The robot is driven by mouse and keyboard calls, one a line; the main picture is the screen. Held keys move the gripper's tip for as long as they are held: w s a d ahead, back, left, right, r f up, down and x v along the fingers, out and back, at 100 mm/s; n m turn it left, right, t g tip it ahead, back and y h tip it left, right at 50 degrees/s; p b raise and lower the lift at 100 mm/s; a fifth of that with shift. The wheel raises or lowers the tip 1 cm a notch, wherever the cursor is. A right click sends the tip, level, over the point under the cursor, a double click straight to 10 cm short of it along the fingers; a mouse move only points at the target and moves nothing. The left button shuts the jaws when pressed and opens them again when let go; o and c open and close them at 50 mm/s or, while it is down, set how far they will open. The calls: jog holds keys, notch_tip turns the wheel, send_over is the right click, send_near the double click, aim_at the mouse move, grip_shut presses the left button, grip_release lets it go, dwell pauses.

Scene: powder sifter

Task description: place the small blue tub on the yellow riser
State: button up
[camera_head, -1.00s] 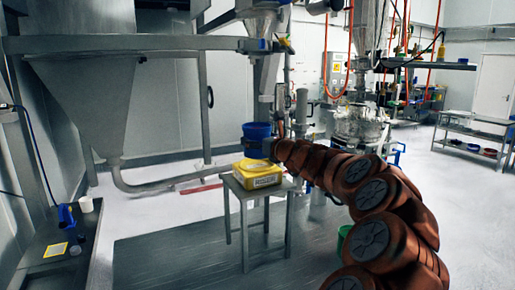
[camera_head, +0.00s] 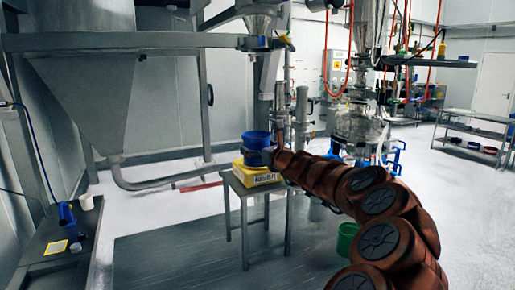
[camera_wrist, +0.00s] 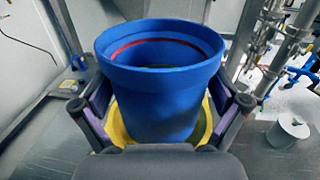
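The small blue tub (camera_head: 256,138) is upright over the yellow riser (camera_head: 258,176) on a small grey table. In the head view its base is low at the riser's top, partly hidden by my gripper (camera_head: 259,157). In the wrist view the tub (camera_wrist: 160,90) fills the middle, with a red line inside its rim. My gripper's fingers (camera_wrist: 160,100) lie against both sides of it. Yellow of the riser (camera_wrist: 117,130) shows around the tub's lower part. I cannot tell whether the tub's base touches the riser.
The small grey table (camera_head: 236,189) stands on a dark floor mat. A green bucket (camera_head: 347,240) is on the floor to its right. A steel hopper (camera_head: 85,95) stands at the left. A side bench (camera_head: 50,265) at lower left holds a blue item and a white cup.

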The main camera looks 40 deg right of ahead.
jog(key=shift+r, duration=0.15)
jog(key=shift+s, duration=0.15)
jog(key=b+v, duration=0.1)
jog(key=v, duration=1)
jog(key=shift+s+b, duration=0.35)
jog(key=shift+b, duration=0.05)
jog(key=shift+a, duration=0.15)
